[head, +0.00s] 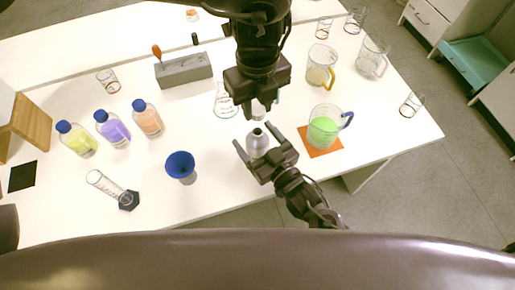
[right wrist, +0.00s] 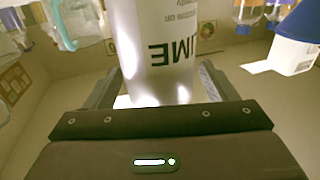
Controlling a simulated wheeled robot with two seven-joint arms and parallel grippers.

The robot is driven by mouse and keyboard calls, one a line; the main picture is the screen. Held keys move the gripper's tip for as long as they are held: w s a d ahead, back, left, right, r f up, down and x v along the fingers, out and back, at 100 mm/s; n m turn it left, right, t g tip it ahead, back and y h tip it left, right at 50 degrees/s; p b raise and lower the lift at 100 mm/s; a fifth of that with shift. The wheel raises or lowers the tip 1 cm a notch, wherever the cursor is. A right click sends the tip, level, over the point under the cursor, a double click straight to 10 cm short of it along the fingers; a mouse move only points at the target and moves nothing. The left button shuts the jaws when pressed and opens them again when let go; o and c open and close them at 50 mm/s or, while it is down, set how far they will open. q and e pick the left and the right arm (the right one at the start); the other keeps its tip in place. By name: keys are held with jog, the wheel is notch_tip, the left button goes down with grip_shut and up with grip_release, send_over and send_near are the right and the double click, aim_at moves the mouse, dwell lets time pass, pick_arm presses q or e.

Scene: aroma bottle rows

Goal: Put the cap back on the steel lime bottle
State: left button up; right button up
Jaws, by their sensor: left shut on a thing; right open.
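The steel lime bottle (head: 257,146) stands upright on the white table, its dark open mouth facing up. In the right wrist view the bottle (right wrist: 165,50) shows its LIME lettering upside down between the fingers. My right gripper (head: 259,142) is open, with one finger on each side of the bottle. My left gripper (head: 258,103) is above and slightly behind the bottle mouth, pointing down. It is shut on a small grey piece, apparently the cap (head: 258,111), mostly hidden by the fingers. The cap is apart from the bottle.
A glass flask (head: 224,103) stands close left of the left gripper. A jug of green liquid (head: 323,128) stands on an orange mat (head: 320,150) to the right. A blue funnel (head: 180,165) is at the left, near several blue-capped bottles. A grey rack (head: 184,70) lies behind.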

jog(key=c, duration=1.5)
pick_arm(q)
send_over(257, 132)
jog(key=shift+f, duration=2.5)
jog(key=shift+f, duration=0.1)
jog(key=shift+f, duration=0.8)
jog(key=shift+f, duration=0.55)
